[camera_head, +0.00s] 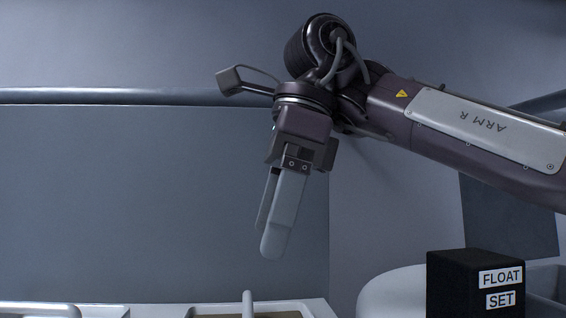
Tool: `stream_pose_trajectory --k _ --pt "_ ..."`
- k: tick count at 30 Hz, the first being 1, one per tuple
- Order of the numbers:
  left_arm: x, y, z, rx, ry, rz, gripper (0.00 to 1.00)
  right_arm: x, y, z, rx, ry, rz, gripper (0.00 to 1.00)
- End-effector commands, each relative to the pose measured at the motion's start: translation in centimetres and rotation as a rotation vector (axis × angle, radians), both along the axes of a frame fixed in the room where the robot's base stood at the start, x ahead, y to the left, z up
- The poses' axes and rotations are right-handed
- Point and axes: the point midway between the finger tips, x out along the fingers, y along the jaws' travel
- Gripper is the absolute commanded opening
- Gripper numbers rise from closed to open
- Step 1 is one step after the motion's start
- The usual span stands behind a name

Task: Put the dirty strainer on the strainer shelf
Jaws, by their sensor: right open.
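My right gripper (267,236) hangs in the middle of the head view, fingers pointing down. It is open, with nothing visible between its fingers. The fingers overlap from this side, so the gap between them is hard to see. It is in the air above the pale frame at the bottom edge and touches nothing that I can see. I cannot make out a dirty strainer or a strainer shelf in this view. My left gripper is not in view.
A black box (452,282) labelled FLOAT SET stands at the bottom right. A pale rounded form (385,290) is beside it. Pale rims (322,309) and a short upright pale bar (248,301) show at the bottom edge. A horizontal rail (120,97) crosses the back wall.

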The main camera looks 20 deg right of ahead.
Motion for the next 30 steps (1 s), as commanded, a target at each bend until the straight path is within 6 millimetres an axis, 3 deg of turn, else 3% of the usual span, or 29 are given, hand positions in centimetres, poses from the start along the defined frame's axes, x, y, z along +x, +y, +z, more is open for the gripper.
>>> stream_pose_trajectory --k 1,3,9,30 --pt "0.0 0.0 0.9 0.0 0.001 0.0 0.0 -0.1 -0.3 1.5 -0.002 -0.002 -0.004 1.0" --pt "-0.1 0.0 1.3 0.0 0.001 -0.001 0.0 -0.2 -0.5 2.5 -0.002 -0.002 -0.003 1.0" --pt "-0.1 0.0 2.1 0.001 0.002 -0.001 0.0 -0.3 -1.0 4.0 -0.002 0.0 0.0 1.0" --pt "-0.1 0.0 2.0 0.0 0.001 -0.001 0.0 -0.3 -1.1 4.1 -0.001 0.0 0.001 1.0"
